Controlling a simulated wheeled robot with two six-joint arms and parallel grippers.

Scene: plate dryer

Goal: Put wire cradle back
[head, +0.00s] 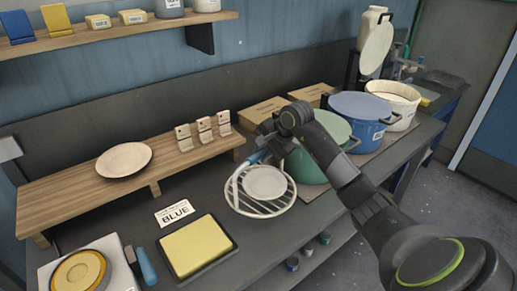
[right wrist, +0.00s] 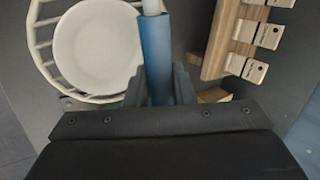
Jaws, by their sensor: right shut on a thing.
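The wire cradle (head: 262,212) is a round, pale wire rack with a blue handle, in the middle of the head view. A small white plate (head: 265,181) lies in it. My right gripper (head: 270,147) is shut on the cradle's blue handle. In the right wrist view the handle (right wrist: 156,45) sits between the fingers (right wrist: 158,85), with the plate (right wrist: 95,45) inside the cradle's wires (right wrist: 42,45) to the left. The cradle looks about level in front of the green pot; I cannot tell whether it touches the counter. My left gripper is not in view.
A green pot (head: 305,165), a blue pot (head: 365,108) and a cream pot (head: 395,95) stand at the right. A wooden riser (head: 80,188) holds a plate (head: 124,160) and several small wooden blocks (head: 204,130).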

